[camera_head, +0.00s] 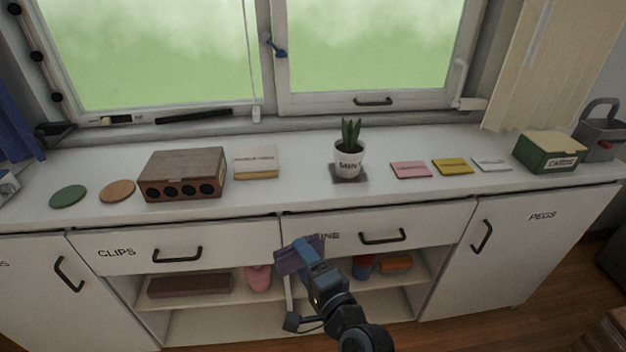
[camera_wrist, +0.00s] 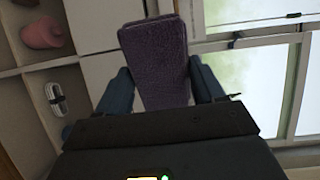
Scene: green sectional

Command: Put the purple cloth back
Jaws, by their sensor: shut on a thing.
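The folded purple cloth (camera_wrist: 155,62) is between the two fingers of my gripper (camera_wrist: 160,90) in the wrist view. My gripper is shut on it. In the head view the cloth (camera_head: 290,262) shows at the end of my gripper (camera_head: 306,252), in front of the cabinet. It overlaps the drawer fronts and the open shelf in the picture, and hides part of the right drawer's label. I cannot tell how far it is from the cabinet front.
The counter (camera_head: 300,200) holds a brown box (camera_head: 182,172), a potted plant (camera_head: 349,160), several small packets and a green card box (camera_head: 546,150). The open shelf below has a brown flat box (camera_head: 190,286), a pink object (camera_head: 258,278) and an orange block (camera_head: 396,264). Drawers and doors are closed.

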